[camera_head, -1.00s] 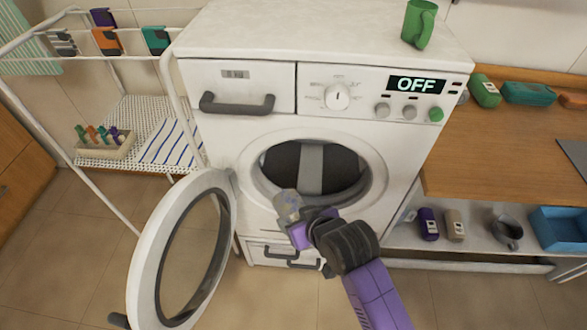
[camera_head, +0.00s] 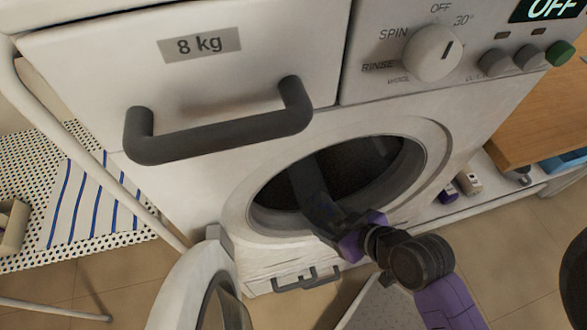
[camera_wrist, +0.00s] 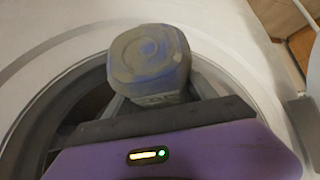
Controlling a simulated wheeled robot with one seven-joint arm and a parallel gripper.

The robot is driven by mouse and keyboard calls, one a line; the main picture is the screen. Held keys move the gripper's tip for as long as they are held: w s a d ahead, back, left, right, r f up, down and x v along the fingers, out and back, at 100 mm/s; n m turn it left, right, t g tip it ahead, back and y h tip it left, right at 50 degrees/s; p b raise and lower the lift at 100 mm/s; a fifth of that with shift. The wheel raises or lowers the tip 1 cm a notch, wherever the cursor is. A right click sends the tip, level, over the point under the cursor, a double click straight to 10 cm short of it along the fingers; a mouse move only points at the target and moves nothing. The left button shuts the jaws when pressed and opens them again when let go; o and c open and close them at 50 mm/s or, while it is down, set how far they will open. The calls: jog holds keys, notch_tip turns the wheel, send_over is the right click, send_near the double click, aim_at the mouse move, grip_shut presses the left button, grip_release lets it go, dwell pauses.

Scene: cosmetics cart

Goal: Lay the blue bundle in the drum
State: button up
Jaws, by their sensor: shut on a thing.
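The blue bundle (camera_wrist: 150,55), a dull grey-blue roll with a rounded end, is held between the fingers of my gripper (camera_head: 338,216) in the wrist view. In the head view the bundle (camera_head: 318,208) is dark and in shadow, at the washer's round opening. My gripper is shut on it at the lower rim of the opening. The drum (camera_head: 365,162) is dark inside, with a grey band running down it. How deep the bundle reaches into the drum I cannot tell.
The round door (camera_head: 185,290) stands open at the lower left. A drawer with a dark handle (camera_head: 220,135) and the control panel with a dial (camera_head: 432,53) are above the opening. A drying rack with a striped cloth (camera_head: 88,205) is left, a wooden counter (camera_head: 520,130) right.

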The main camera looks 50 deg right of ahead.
send_over(306, 176)
jog(key=shift+s+a+f, duration=0.1)
jog(key=shift+s+f, duration=0.05)
jog(key=shift+f, duration=0.4)
jog(key=shift+s+a+f, duration=0.1)
jog(key=shift+f, duration=0.45)
jog(key=shift+w+d+f+b, duration=0.1)
jog(key=shift+f+b, duration=0.25)
jog(key=shift+f, duration=0.9)
jog(key=shift+w+d+f+b, duration=0.1)
jog(key=shift+f+b, duration=0.25)
jog(key=shift+f, duration=0.85)
jog(key=shift+f, duration=0.2)
jog(key=o, duration=1.7)
jog(key=shift+r, duration=0.1)
